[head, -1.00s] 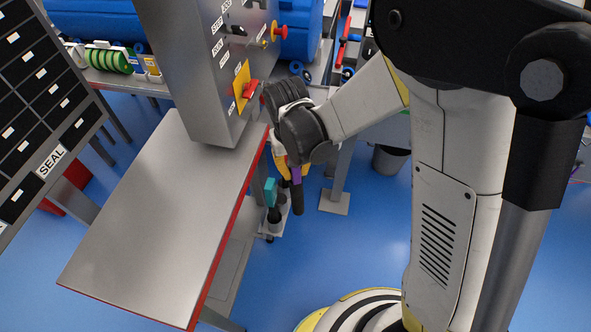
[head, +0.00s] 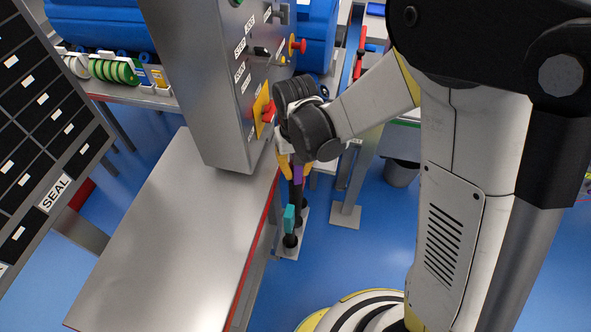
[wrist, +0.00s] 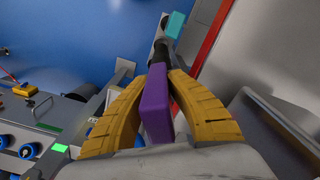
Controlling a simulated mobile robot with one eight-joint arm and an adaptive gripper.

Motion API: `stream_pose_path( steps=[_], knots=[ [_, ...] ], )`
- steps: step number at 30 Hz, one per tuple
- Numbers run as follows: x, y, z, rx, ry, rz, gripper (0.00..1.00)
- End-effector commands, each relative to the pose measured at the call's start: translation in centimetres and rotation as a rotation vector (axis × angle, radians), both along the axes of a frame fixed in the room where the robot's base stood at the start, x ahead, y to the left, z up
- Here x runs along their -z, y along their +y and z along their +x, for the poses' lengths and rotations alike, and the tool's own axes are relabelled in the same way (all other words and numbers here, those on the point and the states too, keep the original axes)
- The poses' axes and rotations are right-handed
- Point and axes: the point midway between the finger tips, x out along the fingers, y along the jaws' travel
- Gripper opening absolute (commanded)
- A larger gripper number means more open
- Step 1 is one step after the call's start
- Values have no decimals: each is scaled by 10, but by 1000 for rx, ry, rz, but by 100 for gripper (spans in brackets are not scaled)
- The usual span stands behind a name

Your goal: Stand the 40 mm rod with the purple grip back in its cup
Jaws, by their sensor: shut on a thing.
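The rod with the purple grip (head: 298,174) hangs roughly upright below my gripper (head: 291,168) in the head view. The wrist view shows the purple grip (wrist: 155,108) between the yellow fingers of my gripper (wrist: 157,80), which are shut on it. The rod's dark shaft points down toward a pale cup carrier (head: 288,254) with dark cups. A second rod with a teal grip (head: 289,213) stands in the front cup (head: 290,241). It also shows in the wrist view (wrist: 175,24). I cannot tell whether the purple rod's lower end is inside a cup.
A steel table (head: 185,235) with a red edge lies just left of the carrier. A grey control box (head: 205,85) with a yellow plate and red knobs stands close left of my gripper.

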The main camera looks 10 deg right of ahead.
Motion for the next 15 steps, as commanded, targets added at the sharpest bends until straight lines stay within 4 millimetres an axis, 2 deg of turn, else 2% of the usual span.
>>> stream_pose_path(
  steps=[15],
  knots=[
    [45, 1, 0, -2, 0, -2, 0]
  ],
)
